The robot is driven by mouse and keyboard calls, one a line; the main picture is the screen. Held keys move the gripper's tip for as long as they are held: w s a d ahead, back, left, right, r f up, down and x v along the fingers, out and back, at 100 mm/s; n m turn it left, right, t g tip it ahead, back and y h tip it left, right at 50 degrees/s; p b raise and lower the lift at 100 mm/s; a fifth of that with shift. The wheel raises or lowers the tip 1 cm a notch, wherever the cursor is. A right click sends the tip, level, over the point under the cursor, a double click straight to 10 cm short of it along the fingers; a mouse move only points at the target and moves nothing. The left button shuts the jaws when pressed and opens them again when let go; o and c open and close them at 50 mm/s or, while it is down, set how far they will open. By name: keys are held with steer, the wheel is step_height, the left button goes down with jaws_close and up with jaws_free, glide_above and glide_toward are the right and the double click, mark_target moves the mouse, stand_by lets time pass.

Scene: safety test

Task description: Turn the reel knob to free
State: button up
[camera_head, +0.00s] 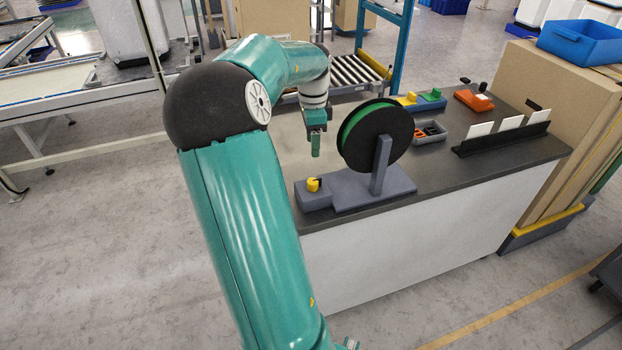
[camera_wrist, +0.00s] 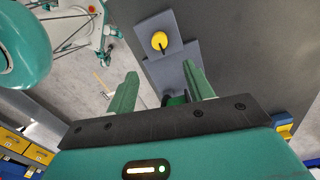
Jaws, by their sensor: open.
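The reel (camera_head: 376,134) has black flanges and a green winding and stands upright on a grey stand (camera_head: 375,191) at the near edge of the counter. A yellow knob (camera_head: 313,185) sits on the low grey block to the left of the reel. The knob (camera_wrist: 159,40) also shows in the wrist view, beyond the fingertips. My gripper (camera_head: 316,145) hangs above the counter, left of the reel and behind the knob, apart from both. In the wrist view my gripper (camera_wrist: 165,82) is open, its two green fingers spread and empty. Part of the reel's green (camera_wrist: 175,99) shows between the fingers.
On the counter (camera_head: 445,178) are a small grey bin (camera_head: 429,133), an orange device (camera_head: 474,99), yellow and green blocks (camera_head: 421,100) and a black rack with white cards (camera_head: 502,135). A blue crate (camera_head: 583,43) sits on a large box at the right.

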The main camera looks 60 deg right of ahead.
mark_target(313, 180)
steer(key=f, duration=1.3)
steer(key=shift+a+f, duration=0.2)
steer(key=shift+f, duration=0.15)
steer(key=c, duration=1)
